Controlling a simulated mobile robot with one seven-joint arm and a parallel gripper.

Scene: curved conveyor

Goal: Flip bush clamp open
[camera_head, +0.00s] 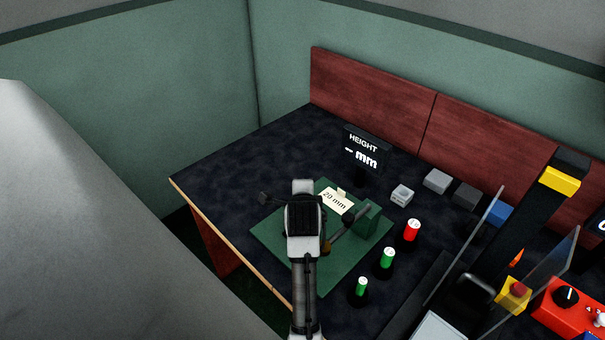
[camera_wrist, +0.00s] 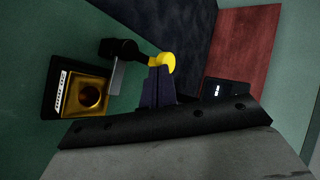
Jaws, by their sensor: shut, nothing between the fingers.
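The bush clamp shows in the wrist view as a black base (camera_wrist: 52,97) with a white label, a brass block (camera_wrist: 82,103) with a round hole, a black arm (camera_wrist: 118,48) and a yellow knob (camera_wrist: 165,62). A grey flat piece (camera_wrist: 116,76) hangs from the black arm. My gripper (camera_wrist: 158,74) is shut and empty, its dark fingertips right at the yellow knob; whether they touch it I cannot tell. In the head view my wrist (camera_head: 303,216) covers part of the green plate (camera_head: 275,238), and my fingertips are hidden.
On the plate stand a "20 mm" card (camera_head: 335,202) and a green block (camera_head: 368,222) with a lever beside it. A height display (camera_head: 362,152) stands behind. Red (camera_head: 411,231) and green (camera_head: 387,259) cylinders stand to the right. The dark table is clear at the back left.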

